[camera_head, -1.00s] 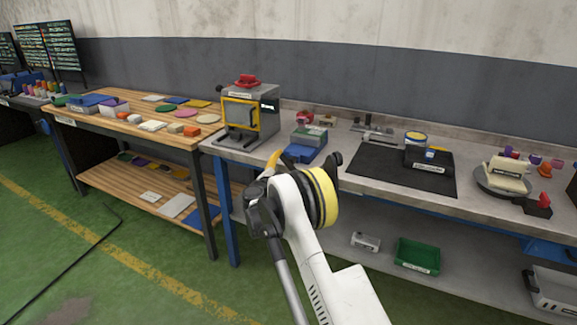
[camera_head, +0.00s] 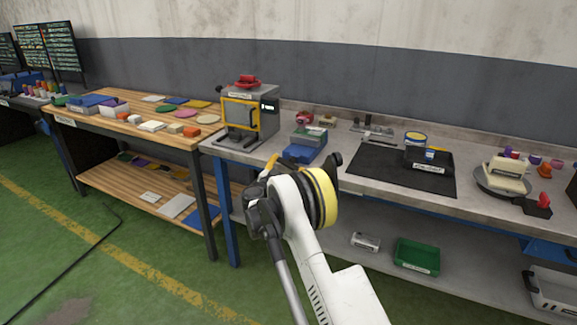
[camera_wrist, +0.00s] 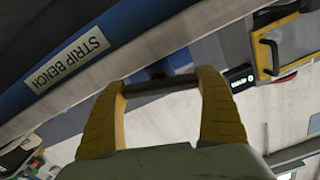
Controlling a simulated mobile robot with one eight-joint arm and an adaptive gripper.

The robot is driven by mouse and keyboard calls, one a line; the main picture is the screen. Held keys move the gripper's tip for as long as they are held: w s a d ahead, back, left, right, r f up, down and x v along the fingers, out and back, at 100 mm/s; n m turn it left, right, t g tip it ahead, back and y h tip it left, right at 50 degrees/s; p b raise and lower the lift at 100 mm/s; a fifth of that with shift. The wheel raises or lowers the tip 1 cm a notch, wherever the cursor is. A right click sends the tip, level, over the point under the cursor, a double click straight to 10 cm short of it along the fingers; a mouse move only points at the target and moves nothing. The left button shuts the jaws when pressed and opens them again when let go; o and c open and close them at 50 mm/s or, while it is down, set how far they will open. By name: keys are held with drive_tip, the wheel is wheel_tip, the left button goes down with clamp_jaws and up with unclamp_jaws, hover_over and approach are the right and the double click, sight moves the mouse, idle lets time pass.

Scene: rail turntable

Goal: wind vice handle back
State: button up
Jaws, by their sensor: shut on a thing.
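My gripper (camera_wrist: 160,86) shows in the wrist view with its two yellow fingers on either side of a dark bar, which I take to be the vice handle (camera_wrist: 163,84). The fingertips meet the ends of the bar. In the head view my gripper (camera_head: 268,166) is a small yellow part at the bench's front edge, mostly hidden by my wrist. The blue vice (camera_head: 303,153) sits on the grey bench just behind it, with a grey-green block at its top. The handle cannot be made out in the head view.
A grey machine with a yellow-framed door (camera_head: 240,113) stands left of the vice. A black mat (camera_head: 380,178) lies to the right. The label "STRIP BENCH" (camera_wrist: 67,63) marks the bench edge in the wrist view. The lower shelf holds a green bin (camera_head: 416,256).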

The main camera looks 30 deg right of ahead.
drive_tip(key=n, duration=0.4)
drive_tip(key=shift+n, duration=0.3)
drive_tip(key=n, duration=2.4)
drive_tip(key=shift+n, duration=0.3)
drive_tip(key=n, duration=0.4)
drive_tip(key=shift+n, duration=2.5)
